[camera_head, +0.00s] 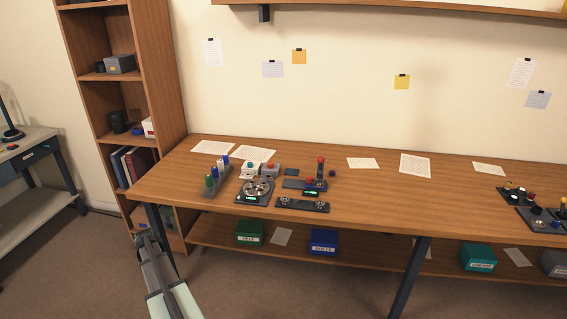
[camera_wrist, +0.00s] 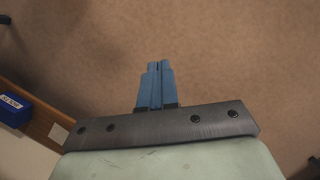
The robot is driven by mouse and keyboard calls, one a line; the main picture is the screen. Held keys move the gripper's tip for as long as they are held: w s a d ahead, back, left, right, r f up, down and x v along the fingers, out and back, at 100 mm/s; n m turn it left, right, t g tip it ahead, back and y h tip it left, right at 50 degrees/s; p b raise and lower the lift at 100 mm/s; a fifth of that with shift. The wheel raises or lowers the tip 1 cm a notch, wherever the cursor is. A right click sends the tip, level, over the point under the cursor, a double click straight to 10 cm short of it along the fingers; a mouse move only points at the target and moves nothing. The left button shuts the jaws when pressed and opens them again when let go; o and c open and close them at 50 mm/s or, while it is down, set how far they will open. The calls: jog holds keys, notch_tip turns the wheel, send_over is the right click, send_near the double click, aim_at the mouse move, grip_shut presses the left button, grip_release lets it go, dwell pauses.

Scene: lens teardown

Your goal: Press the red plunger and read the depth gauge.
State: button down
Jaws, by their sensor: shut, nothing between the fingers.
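A dark upright device with a red knob on top (camera_head: 320,160) stands on the workbench, right of the middle of the small instruments; it looks like the red plunger. A small lit display (camera_head: 311,193) sits at its foot and may be the depth gauge; its reading is too small to make out. My gripper (camera_wrist: 155,68) has blue fingers that are shut together with nothing between them. It points at the brown floor in the wrist view. In the head view my arm is at the lower left, in front of the bench and well away from the device.
The workbench (camera_head: 400,190) has a dial instrument with a green display (camera_head: 256,190), boxes with a green and a red button (camera_head: 270,170), and a rack of coloured pegs (camera_head: 214,182). Bins stand on the lower shelf; a blue bin (camera_wrist: 14,110) shows in the wrist view.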

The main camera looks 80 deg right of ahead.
jog(key=s+d+r+m, duration=0.1)
jog(key=s+d+r, duration=0.3)
jog(key=d+r, duration=0.3)
jog(key=s+d+r+m+t, duration=0.1)
jog(key=s+d+r+m, duration=0.1)
jog(key=s+d+r, duration=0.3)
jog(key=s+d+r+m+t, duration=0.1)
jog(key=s+d+r, duration=0.4)
jog(key=d+r, duration=0.6)
jog(key=shift+s+d+r+m+h, duration=0.1)
jog(key=shift+d+m, duration=0.05)
jog(key=shift+d, duration=0.95)
jog(key=shift+d+r+m+h, duration=0.1)
jog(key=shift+d+m, duration=0.1)
jog(key=shift+d, duration=0.85)
jog(key=shift+s+d+r+m+h, duration=0.1)
jog(key=shift+d+m, duration=0.05)
jog(key=shift+d, duration=0.95)
jog(key=s+d+r+m, duration=0.2)
jog(key=s+d+r, duration=0.3)
jog(key=s+d, duration=0.25)
jog(key=s+d+r+m, duration=0.1)
jog(key=s+d+r, duration=0.4)
jog(key=s, duration=0.4)
jog(key=m+t, duration=0.1)
jog(key=m, duration=0.3)
send_near(321, 157)
jog(key=shift+s+a+r+h, duration=0.15)
jog(key=shift+a+r+h, duration=0.25)
jog(key=shift+f, duration=0.1)
